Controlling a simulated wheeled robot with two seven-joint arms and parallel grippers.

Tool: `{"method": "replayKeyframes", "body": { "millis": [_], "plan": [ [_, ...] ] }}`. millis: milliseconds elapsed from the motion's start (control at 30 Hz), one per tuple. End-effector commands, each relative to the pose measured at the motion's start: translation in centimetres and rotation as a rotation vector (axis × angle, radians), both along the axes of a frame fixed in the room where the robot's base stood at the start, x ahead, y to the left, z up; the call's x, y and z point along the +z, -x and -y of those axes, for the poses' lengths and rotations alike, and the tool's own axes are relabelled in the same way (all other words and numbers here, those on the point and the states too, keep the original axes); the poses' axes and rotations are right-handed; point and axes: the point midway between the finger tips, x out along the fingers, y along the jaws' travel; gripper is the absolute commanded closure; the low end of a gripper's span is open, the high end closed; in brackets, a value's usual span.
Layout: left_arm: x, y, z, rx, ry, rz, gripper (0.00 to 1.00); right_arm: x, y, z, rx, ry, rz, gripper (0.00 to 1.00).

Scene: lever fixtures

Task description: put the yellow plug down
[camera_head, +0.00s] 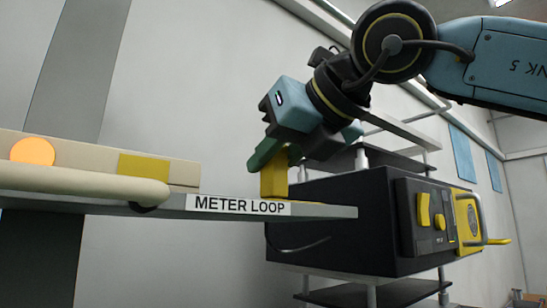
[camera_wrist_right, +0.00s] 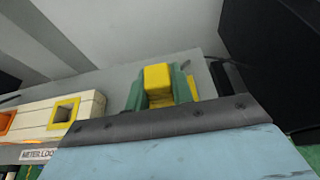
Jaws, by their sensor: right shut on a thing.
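The yellow plug (camera_head: 274,182) is upright between the green fingers of my right gripper (camera_head: 272,158), which is shut on it. The plug's lower end is at the top of the grey shelf labelled METER LOOP (camera_head: 335,211); I cannot tell whether it touches. In the right wrist view, the plug (camera_wrist_right: 158,78) shows between the green fingertips (camera_wrist_right: 160,92), over the grey surface. A cream block with a yellow-framed opening (camera_wrist_right: 65,113) lies to the left. My left gripper is not in view.
A black box with yellow controls (camera_head: 335,205) stands close behind and to the right of the shelf end. A cream rounded bar (camera_head: 80,184) runs along the shelf front at left, below an orange disc (camera_head: 32,151). Some bare shelf lies between block and plug.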

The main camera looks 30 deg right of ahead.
Motion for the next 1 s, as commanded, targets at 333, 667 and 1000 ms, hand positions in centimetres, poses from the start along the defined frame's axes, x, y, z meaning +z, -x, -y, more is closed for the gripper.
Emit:
{"method": "replayKeyframes", "body": {
  "millis": [333, 667, 1000],
  "plan": [
    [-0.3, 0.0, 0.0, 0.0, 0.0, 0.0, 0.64, -0.3, 0.0, 0.0, 0.0, 0.0, 0.0, 0.55],
    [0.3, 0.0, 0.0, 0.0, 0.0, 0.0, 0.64, 0.4, 0.1, 0.0, 0.0, 0.0, 0.0, 0.55],
    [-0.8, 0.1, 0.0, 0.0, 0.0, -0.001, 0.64, 2.9, 6.8, 0.5, 0.001, -0.001, 0.005, 0.55]
  ]
}}
